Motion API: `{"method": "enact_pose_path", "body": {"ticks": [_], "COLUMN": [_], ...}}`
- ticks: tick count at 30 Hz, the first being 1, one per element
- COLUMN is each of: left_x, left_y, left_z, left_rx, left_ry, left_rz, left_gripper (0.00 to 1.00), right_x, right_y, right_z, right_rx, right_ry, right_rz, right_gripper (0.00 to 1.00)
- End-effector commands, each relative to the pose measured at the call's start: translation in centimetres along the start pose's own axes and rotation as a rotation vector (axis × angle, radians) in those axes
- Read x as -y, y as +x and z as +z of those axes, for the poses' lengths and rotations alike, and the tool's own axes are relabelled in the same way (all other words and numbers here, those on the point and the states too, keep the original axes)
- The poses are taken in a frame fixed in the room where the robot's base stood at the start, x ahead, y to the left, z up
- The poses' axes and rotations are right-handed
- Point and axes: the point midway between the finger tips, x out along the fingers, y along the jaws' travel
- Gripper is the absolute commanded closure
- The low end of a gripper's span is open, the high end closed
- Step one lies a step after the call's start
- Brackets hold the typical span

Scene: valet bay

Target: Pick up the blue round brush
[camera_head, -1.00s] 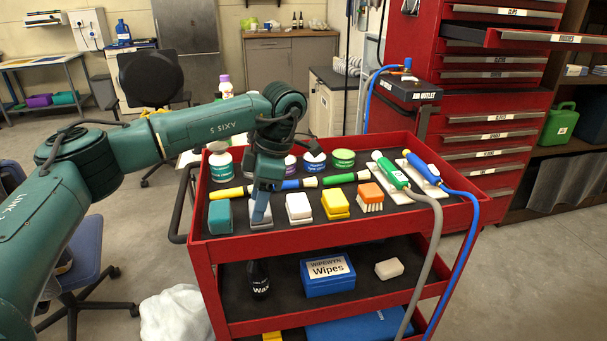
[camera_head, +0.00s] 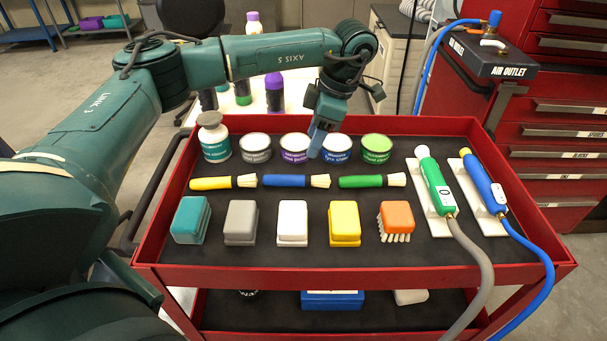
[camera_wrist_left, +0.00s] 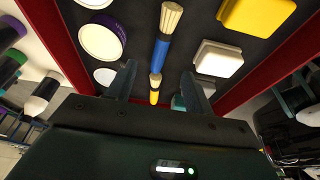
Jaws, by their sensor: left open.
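The blue round brush (camera_head: 285,181), with a blue handle and pale bristles pointing right, lies flat in the middle row on the cart's top tray. In the left wrist view the blue brush (camera_wrist_left: 160,52) lies lengthwise beyond and between the finger lines, untouched. My left gripper (camera_head: 316,146) is open and empty, raised above the tray. In the head view it overlaps the tins behind the brush. The open fingers also show in the left wrist view (camera_wrist_left: 158,85). My right gripper is in neither view.
A yellow brush (camera_head: 212,183) and a green brush (camera_head: 361,181) lie in line on either side. Tins such as the purple one (camera_head: 294,149) stand behind, and blocks such as the white one (camera_head: 292,222) in front. Corded tools (camera_head: 435,186) lie right. The red tray (camera_head: 350,278) has raised rims.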

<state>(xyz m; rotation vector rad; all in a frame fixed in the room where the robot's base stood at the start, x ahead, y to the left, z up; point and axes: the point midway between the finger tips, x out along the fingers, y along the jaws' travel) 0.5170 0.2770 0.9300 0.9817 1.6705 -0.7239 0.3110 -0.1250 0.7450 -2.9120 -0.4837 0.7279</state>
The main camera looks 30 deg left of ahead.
Motion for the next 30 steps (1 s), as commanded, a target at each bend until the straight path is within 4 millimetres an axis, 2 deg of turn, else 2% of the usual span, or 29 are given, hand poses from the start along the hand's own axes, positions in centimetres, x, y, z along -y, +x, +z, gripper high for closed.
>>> {"method": "enact_pose_path", "body": {"ticks": [1,6,14,21,25,30], "left_x": [0.0,0.0,0.1,0.4,0.4,0.4], "left_y": [1.2,4.0,5.9,9.5,10.2,10.3], "left_z": [-0.1,0.0,-0.2,-0.5,-0.5,-0.4], "left_rx": [-0.002,-0.001,-0.001,-0.001,0.000,0.001], "left_ry": [-0.001,0.000,-0.001,-0.001,-0.002,-0.001], "left_rz": [-0.002,-0.001,-0.001,-0.001,0.000,0.001], "left_gripper": [0.48,0.48,0.48,0.48,0.48,0.48], "right_x": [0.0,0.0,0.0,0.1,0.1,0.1], "right_y": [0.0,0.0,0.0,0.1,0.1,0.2], "right_z": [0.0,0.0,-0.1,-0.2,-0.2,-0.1], "right_rx": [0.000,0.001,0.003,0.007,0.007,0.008], "right_ry": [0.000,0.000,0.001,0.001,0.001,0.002], "right_rz": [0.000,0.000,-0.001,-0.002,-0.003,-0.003], "right_gripper": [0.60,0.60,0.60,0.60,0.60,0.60]}}
